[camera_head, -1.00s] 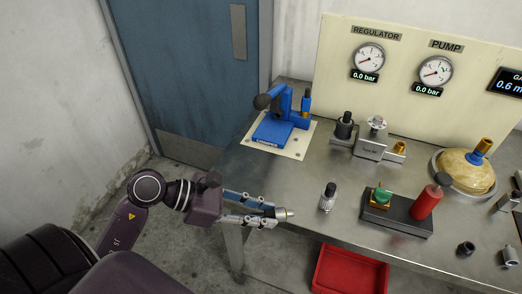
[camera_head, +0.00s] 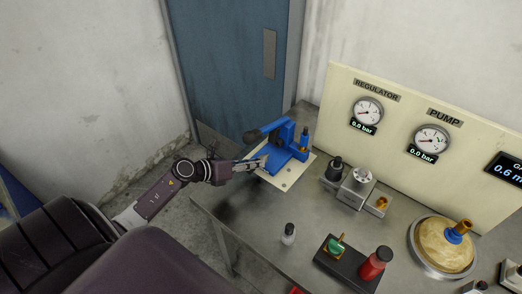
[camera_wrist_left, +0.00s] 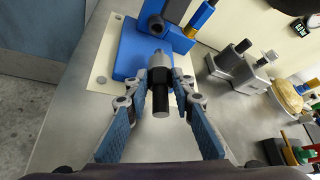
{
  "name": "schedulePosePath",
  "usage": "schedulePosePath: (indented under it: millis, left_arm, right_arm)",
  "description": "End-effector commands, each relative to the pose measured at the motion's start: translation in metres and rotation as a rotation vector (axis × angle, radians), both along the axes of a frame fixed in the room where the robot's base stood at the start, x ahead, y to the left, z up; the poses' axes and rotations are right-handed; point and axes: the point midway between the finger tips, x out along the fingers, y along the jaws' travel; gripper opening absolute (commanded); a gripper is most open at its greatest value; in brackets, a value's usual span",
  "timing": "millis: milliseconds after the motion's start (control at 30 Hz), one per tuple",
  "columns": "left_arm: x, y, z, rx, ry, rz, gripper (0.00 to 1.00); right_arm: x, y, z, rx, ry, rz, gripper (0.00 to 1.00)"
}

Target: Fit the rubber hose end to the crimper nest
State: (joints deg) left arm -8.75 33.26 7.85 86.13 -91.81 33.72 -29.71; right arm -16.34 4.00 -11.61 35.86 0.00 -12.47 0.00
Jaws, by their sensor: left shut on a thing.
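The blue crimper (camera_head: 285,141) stands on a pale base plate (camera_head: 289,179) near the table's left end; it also shows at the top of the left wrist view (camera_wrist_left: 132,50). My left gripper (camera_head: 263,163) is at the crimper's front left side. In the left wrist view its fingers (camera_wrist_left: 160,88) are shut on a short black hose piece (camera_wrist_left: 162,102) with a grey metal end (camera_wrist_left: 156,60). The metal end points toward the crimper and overlaps its blue body in the picture. I cannot tell whether it touches the nest. My right gripper is not in view.
A grey metal block with fittings (camera_head: 352,192) stands right of the crimper. A small capped bottle (camera_head: 288,234), a dark stand with a red cylinder (camera_head: 376,262) and a yellowish dome (camera_head: 445,243) are further along. The gauge panel (camera_head: 400,120) stands behind. The table beside the crimper's front is clear.

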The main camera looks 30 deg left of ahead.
Motion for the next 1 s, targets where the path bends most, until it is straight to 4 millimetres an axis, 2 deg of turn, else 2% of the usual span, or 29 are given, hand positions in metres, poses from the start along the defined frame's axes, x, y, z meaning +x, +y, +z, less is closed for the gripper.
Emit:
schedulePosePath:
  millis: [200, 300, 533, 700, 1000]
  left_arm:
    - [0.001, 0.005, -0.001, -0.010, 0.000, 0.017, 0.00]
    - [0.001, 0.005, -0.001, -0.009, -0.001, 0.016, 0.00]
    - [-0.001, 0.005, 0.001, -0.003, 0.005, 0.017, 0.00]
    - [0.014, 0.004, -0.001, -0.004, 0.002, 0.017, 0.00]
    - [0.044, 0.001, -0.002, -0.004, 0.003, 0.016, 0.00]
  right_arm:
    - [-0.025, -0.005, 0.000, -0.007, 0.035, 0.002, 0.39]
    - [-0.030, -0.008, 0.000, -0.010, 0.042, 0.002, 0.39]
    - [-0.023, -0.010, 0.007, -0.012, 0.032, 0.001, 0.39]
    - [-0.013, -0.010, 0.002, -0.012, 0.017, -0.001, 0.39]
    - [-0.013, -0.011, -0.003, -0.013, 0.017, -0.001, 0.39]
